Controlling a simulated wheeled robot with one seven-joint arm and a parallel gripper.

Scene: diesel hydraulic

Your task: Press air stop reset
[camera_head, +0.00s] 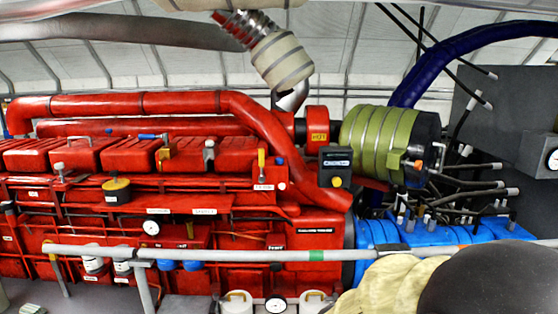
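My gripper is not in view. No label in the head view reads clearly as air stop reset, so I cannot tell which part it is. A small black box (336,158) with a pale label strip stands near the right end of the red engine (115,105), with a round yellow spot (337,182) low on its front. A yellow lever (262,158) stands upright to its left. An orange-tipped fitting (417,164) sits on the end of the green wrapped cylinder (365,135).
A grey rail (220,254) runs across in front of the engine. A large beige (390,285) and dark rounded shape (485,278) blocks the lower right. Blue parts (440,232) and grey-tipped hoses (470,167) are at right, below a thick blue hose (450,55).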

